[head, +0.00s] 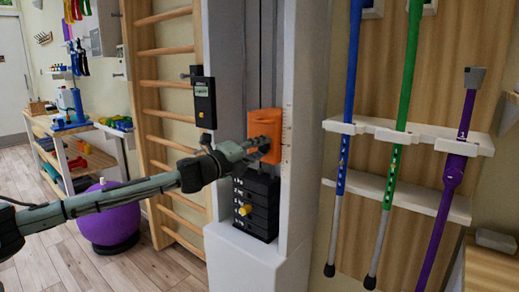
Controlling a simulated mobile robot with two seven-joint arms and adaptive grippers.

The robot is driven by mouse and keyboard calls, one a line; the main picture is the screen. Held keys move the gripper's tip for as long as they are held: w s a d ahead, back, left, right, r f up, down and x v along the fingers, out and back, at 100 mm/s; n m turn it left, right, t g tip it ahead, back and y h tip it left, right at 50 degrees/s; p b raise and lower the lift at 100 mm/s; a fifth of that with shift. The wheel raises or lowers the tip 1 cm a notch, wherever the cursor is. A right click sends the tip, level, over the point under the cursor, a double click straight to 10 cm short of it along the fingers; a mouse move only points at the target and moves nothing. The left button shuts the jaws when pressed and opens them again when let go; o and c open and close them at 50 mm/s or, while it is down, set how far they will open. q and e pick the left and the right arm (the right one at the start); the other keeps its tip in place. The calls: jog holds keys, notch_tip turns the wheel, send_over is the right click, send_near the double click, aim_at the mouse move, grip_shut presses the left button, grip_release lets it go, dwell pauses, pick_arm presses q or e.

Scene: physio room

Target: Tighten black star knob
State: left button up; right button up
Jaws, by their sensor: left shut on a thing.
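An orange carriage block (267,122) sits on the grey upright column in the middle of the head view. My left gripper (262,146) reaches in from the left and is at the front of the block's lower part. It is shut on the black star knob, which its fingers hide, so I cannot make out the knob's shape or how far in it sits. My right gripper is not in view.
A black weight stack (256,203) with a yellow pin stands just below the block. Wooden wall bars (164,112) and a purple ball (108,222) are at left. A white rack (405,133) holds blue, green and purple poles at right.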

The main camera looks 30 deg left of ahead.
pick_arm(q)
jog(key=m, duration=0.6)
dwell(0.3)
jog(key=shift+m, duration=0.3)
jog(key=o, duration=1.2)
jog(key=shift+c, duration=0.2)
jog(key=shift+s+a, duration=0.15)
jog(key=shift+s, duration=0.3)
jog(key=s, duration=1.1)
jog(key=shift+a, duration=0.3)
